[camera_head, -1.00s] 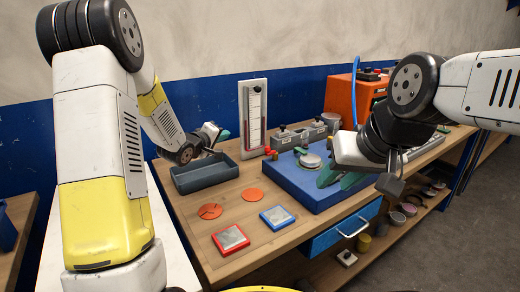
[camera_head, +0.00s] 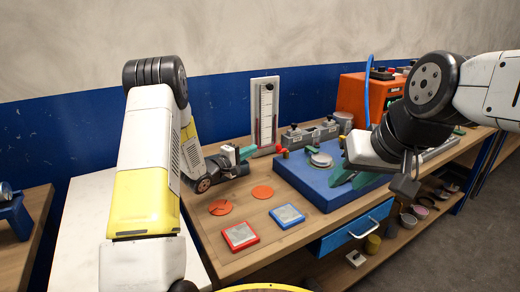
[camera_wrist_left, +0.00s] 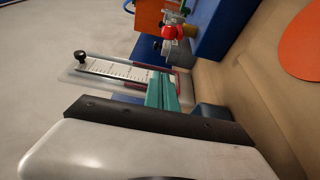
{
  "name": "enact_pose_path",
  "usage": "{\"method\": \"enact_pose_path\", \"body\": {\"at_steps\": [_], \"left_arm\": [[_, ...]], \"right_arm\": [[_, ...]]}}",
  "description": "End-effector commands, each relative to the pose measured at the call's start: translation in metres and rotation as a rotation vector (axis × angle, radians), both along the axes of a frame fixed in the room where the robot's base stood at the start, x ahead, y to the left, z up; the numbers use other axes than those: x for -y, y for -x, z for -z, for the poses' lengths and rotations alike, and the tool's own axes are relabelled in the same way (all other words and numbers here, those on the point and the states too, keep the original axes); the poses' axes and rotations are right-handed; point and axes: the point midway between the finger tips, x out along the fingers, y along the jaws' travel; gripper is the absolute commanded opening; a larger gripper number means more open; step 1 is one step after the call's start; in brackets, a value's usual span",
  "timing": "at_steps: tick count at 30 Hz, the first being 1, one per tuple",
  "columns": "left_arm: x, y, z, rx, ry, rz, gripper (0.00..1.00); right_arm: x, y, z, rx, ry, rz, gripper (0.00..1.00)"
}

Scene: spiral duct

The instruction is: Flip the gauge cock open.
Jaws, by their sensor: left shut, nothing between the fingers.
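The gauge cock, a small fitting with a red handle (camera_head: 284,153), sits right of the white manometer board (camera_head: 265,112) at the blue block's left corner. In the left wrist view the red handle (camera_wrist_left: 170,32) is on a brass-coloured fitting beyond my fingers. My left gripper (camera_head: 247,152) is shut and empty, its teal fingertips in front of the board's foot, left of the cock and apart from it. In the wrist view its fingers (camera_wrist_left: 162,92) overlap the board. My right gripper (camera_head: 352,174) hangs over the blue block; its finger gap is unclear.
A blue block (camera_head: 318,187) carries a round metal disc (camera_head: 321,160). Orange discs (camera_head: 262,192) and red- and blue-framed plates (camera_head: 240,235) lie on the wooden bench. A grey metal block (camera_head: 310,135) and an orange box (camera_head: 355,95) stand behind.

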Motion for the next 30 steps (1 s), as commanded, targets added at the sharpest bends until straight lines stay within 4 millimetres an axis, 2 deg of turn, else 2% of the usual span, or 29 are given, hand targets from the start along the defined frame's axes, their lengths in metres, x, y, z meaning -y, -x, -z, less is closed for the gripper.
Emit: {"method": "enact_pose_path", "body": {"at_steps": [5,13,21,30], "left_arm": [[0.025,-0.028,0.000,0.003,-0.003,0.006,0.00],[0.054,-0.068,0.000,0.003,-0.002,0.004,0.00],[0.070,-0.039,0.000,0.000,-0.001,0.002,0.00],[0.073,-0.033,-0.001,0.001,0.000,0.000,0.00]], "right_arm": [[0.000,0.000,0.000,0.000,0.000,0.000,0.36],[0.000,0.000,0.000,0.000,0.000,0.000,0.36],[0.000,0.000,0.000,0.000,0.000,0.000,0.36],[0.000,0.000,0.000,0.000,0.000,0.000,0.36]]}}
